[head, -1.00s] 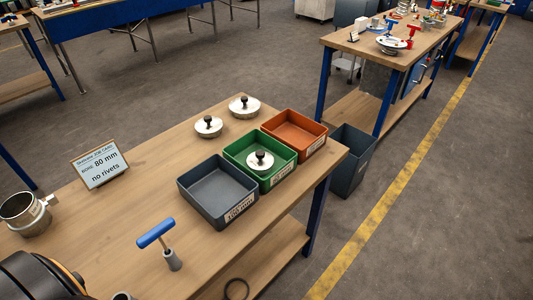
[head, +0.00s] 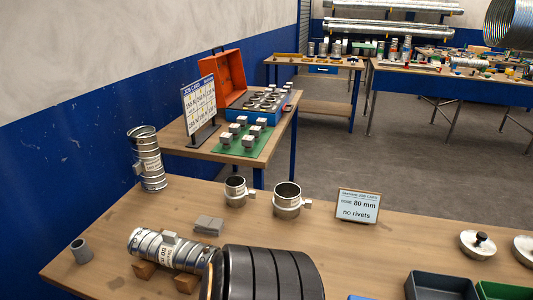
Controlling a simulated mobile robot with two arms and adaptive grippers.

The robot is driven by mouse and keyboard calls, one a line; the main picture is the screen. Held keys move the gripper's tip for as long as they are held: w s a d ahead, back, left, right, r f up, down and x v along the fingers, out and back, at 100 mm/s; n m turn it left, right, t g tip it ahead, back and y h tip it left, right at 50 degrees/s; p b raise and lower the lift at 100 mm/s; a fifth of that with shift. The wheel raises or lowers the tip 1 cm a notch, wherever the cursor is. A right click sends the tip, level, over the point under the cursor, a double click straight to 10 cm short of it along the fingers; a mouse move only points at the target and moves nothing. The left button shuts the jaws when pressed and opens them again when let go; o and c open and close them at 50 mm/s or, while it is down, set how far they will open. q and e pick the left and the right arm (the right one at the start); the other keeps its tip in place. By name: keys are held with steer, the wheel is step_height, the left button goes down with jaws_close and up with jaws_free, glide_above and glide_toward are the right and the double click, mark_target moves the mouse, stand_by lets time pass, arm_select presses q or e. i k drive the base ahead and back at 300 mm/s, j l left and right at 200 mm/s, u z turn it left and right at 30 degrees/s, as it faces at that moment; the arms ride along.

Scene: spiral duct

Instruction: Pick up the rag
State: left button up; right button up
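A small grey folded piece (head: 209,225), which looks like the rag, lies flat on the wooden workbench (head: 330,245) in the head view. It is just behind the right part of a silver spiral duct piece (head: 168,250) resting on wooden blocks, and in front of a small metal collar. Its top is in clear sight. Neither of my grippers is in view.
An upright duct (head: 149,160) and a grey cup (head: 81,250) are left. A large dark ribbed shape (head: 270,272) covers the front middle. Trays (head: 440,286) are right.

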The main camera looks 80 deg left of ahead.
mark_target(205, 224)
steer(key=u, duration=3.45)
steer(key=j, duration=0.1)
steer(key=i+z, duration=0.05)
